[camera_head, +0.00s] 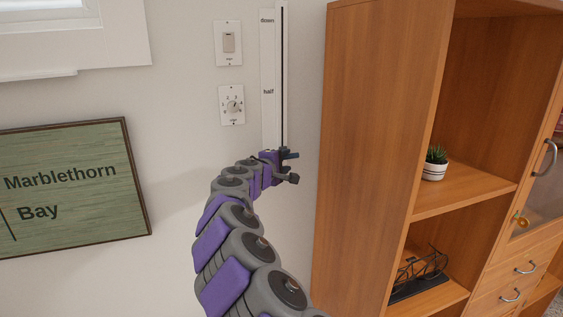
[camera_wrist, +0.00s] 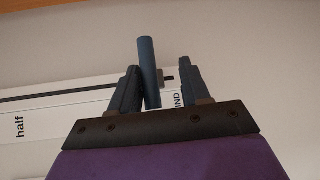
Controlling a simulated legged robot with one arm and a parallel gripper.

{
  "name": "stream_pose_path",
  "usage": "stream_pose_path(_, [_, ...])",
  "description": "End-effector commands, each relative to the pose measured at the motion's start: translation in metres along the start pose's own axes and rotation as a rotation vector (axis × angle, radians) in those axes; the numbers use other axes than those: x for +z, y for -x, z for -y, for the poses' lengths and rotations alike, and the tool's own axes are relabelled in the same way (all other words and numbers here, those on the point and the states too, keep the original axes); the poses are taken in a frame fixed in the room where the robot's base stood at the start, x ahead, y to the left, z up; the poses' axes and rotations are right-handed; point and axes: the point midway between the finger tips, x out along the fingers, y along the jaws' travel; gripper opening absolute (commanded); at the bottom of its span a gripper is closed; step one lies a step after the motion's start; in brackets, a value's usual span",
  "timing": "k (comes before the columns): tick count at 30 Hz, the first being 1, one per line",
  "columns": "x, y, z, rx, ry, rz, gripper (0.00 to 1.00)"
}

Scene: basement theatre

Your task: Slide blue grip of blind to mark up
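The blue grip (camera_wrist: 148,66) is a rod standing out from the blind's slotted panel (camera_wrist: 70,104). In the wrist view it lies between the two dark fingers of my gripper (camera_wrist: 160,68), close to the left finger with a gap to the right one. The gripper is open around it. In the head view the panel (camera_head: 268,62) is a tall white strip with a dark slot, marked "down" at the top and "half" lower. My gripper (camera_head: 288,166) is at its lower end, below "half". No "up" mark shows; my arm covers the panel's bottom.
A wooden cabinet (camera_head: 365,140) stands close to the right of the panel. A switch (camera_head: 229,43) and a dial (camera_head: 232,105) are on the wall to the left. A green sign (camera_head: 70,185) hangs further left.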

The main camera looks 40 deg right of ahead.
Motion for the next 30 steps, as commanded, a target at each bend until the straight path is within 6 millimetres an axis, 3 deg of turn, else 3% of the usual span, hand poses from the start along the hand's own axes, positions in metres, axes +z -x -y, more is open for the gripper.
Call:
stream_pose_path(17, [-0.005, 0.022, -0.003, 0.008, 0.005, -0.005, 0.44])
stream_pose_path(30, [-0.006, 0.104, -0.005, 0.013, 0.003, -0.007, 0.44])
